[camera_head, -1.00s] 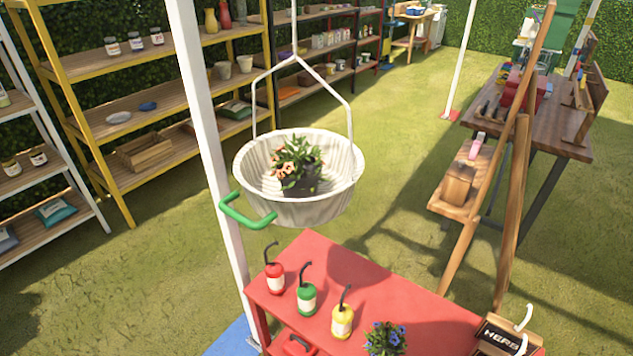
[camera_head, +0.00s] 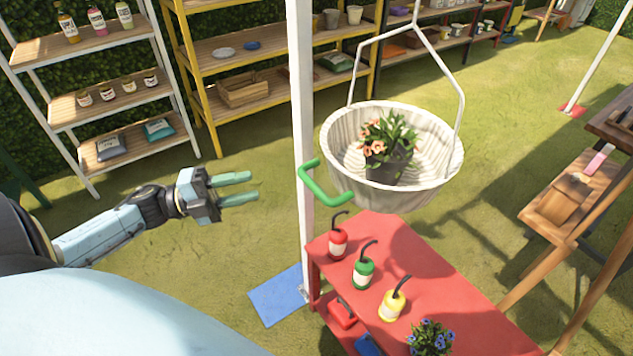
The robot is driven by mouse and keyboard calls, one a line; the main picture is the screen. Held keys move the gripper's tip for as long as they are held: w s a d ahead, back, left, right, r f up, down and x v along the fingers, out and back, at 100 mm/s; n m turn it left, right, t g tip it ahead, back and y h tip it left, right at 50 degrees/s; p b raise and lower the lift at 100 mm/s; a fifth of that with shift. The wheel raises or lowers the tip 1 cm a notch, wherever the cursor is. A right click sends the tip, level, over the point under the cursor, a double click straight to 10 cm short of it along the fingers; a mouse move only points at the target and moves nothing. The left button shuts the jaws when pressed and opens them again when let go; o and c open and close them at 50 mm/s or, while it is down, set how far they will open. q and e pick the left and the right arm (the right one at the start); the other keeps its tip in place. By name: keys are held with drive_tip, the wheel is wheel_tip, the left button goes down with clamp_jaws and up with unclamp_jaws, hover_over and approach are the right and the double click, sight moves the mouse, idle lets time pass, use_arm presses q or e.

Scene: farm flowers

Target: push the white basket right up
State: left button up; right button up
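The white ribbed basket (camera_head: 440,180) hangs from a white wire frame above the back of the red table. A dark pot with orange flowers (camera_head: 388,150) sits inside it. A green handle (camera_head: 313,190) sticks out from the basket's left side. My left gripper (camera_head: 234,188) is left of the handle, apart from it, with a clear gap and a white post between in the picture. Its two green fingers point right, are spread apart and hold nothing. My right gripper is not in view.
The white post (camera_head: 301,130) rises from a blue base plate (camera_head: 278,296). The red table (camera_head: 430,275) bears red, green and yellow bottles and a blue-flowered plant. Shelves (camera_head: 110,75) stand behind at left; a wooden stand (camera_head: 565,210) is at right. Grass lies between.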

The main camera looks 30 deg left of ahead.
sight(316, 186)
use_arm(q)
drive_tip(key=s+d+r+m+g+h, duration=0.3)
drive_tip(key=d+r+m+g, duration=0.1)
drive_tip(key=r+m+g, duration=0.25)
drive_tip(key=shift+t, duration=0.25)
drive_tip(key=x, duration=0.4)
drive_tip(key=p+x, duration=0.1)
drive_tip(key=x, duration=0.4)
drive_tip(key=p+x, duration=0.1)
drive_tip(key=x, duration=0.3)
drive_tip(key=shift+s+d+r, duration=0.2)
drive_tip(key=shift+d, duration=0.05)
clamp_jaws()
